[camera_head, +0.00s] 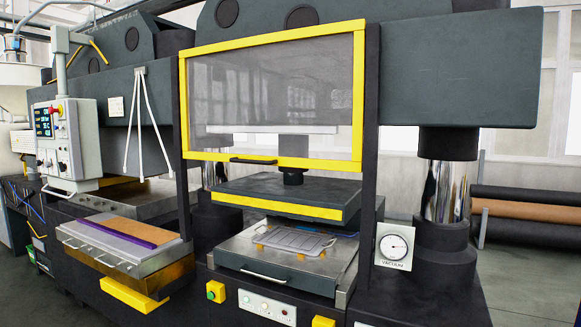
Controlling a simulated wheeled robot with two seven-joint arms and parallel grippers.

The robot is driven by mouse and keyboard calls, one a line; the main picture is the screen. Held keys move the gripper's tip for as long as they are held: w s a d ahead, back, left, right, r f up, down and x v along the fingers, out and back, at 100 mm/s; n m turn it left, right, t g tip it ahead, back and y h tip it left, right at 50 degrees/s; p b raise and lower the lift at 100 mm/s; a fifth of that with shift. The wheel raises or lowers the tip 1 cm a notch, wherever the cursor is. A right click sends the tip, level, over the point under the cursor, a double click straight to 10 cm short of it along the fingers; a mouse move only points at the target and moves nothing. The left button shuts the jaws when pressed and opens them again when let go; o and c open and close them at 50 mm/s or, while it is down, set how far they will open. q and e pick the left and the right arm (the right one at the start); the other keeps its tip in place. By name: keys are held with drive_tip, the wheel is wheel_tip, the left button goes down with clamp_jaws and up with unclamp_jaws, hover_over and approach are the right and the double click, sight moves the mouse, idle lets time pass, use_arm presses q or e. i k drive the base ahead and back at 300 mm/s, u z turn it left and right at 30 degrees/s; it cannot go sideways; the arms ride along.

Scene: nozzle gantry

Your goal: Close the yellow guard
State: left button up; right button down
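The yellow guard (358,95) is a yellow rectangular frame with a clear pane, mounted on the front of the dark press. It sits raised, with its bottom bar above the press platen (290,190). A dark handle (253,160) is on its bottom bar. Below the guard the opening is uncovered, showing the platen with its yellow front edge and a tray (265,268) with a flat grey part on it. Neither of my grippers is in view.
A control panel (58,140) stands at the left. A drawer-like tray (100,250) with a brown board juts out at the lower left. Buttons (266,306) line the press front. A vacuum gauge (394,247) is at the right, with rolls (525,210) behind it.

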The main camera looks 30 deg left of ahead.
sight(358, 27)
drive_tip(key=z, duration=0.8)
drive_tip(key=k, duration=0.1)
drive_tip(key=u, duration=1.9)
drive_tip(key=i, duration=0.75)
drive_tip(key=u, duration=0.3)
